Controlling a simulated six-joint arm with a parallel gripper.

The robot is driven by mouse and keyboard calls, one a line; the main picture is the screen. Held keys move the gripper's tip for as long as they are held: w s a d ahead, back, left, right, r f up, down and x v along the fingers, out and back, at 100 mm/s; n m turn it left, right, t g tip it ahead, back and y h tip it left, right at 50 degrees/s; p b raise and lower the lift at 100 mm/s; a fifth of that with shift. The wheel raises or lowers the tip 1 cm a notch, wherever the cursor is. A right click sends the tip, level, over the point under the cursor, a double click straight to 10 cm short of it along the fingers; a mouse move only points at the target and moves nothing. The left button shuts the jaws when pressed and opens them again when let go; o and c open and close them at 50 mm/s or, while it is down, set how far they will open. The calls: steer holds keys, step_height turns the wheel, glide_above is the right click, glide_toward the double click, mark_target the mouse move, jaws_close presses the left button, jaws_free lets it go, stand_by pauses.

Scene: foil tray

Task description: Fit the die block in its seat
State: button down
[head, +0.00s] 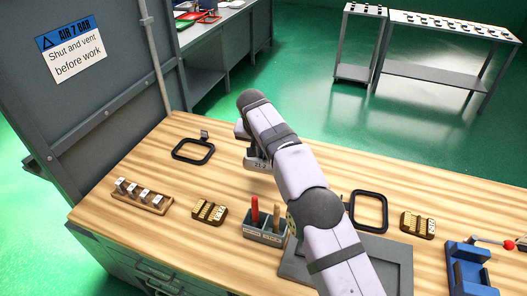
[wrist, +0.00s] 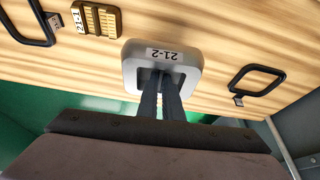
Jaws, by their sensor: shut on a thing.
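My gripper (wrist: 162,84) is shut on a grey rounded block labelled 21-2 (wrist: 192,62), which I take as the die block. The fingers reach into a dark recess in its middle. In the head view the block (head: 258,164) shows below my arm, over the bench; whether it touches the wood I cannot tell. My arm hides most of the gripper there. A black square frame (head: 192,151) with a small tag lies to its left, and a second black frame (head: 384,211) lies to the right. Both also show in the wrist view, at right (wrist: 258,80) and left (wrist: 45,28).
Brass ribbed blocks lie on the bench (head: 210,211), (head: 417,225); one in the wrist view (wrist: 97,20) reads 21-1. A wooden rack (head: 152,204), a grey tool holder (head: 264,236), a grey recessed plate (head: 395,262) and a blue fixture (head: 468,275) stand nearer the front.

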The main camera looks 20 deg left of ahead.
steer(key=shift+r+p, duration=1.85)
steer(key=shift+r, duration=0.15)
steer(key=shift+w+d, duration=0.1)
steer(key=shift+w+d, duration=0.1)
steer(key=shift+d, duration=0.1)
steer(key=s+d+r+b, duration=0.2)
steer(key=d+b, duration=0.6)
steer(key=d, duration=1.6)
steer(key=s+d+f+b, duration=0.3)
steer(key=s+d+f, duration=0.1)
steer(key=s+d, duration=0.4)
steer(key=s+d+f+b, duration=0.3)
steer(key=s+d, duration=0.4)
steer(key=s, duration=0.3)
steer(key=shift+d+f+m+b, duration=0.3)
steer(key=shift+d+f+b, duration=0.1)
steer(key=shift+f, duration=0.5)
steer(key=shift+s+f, duration=0.1)
steer(key=shift+f, duration=0.1)
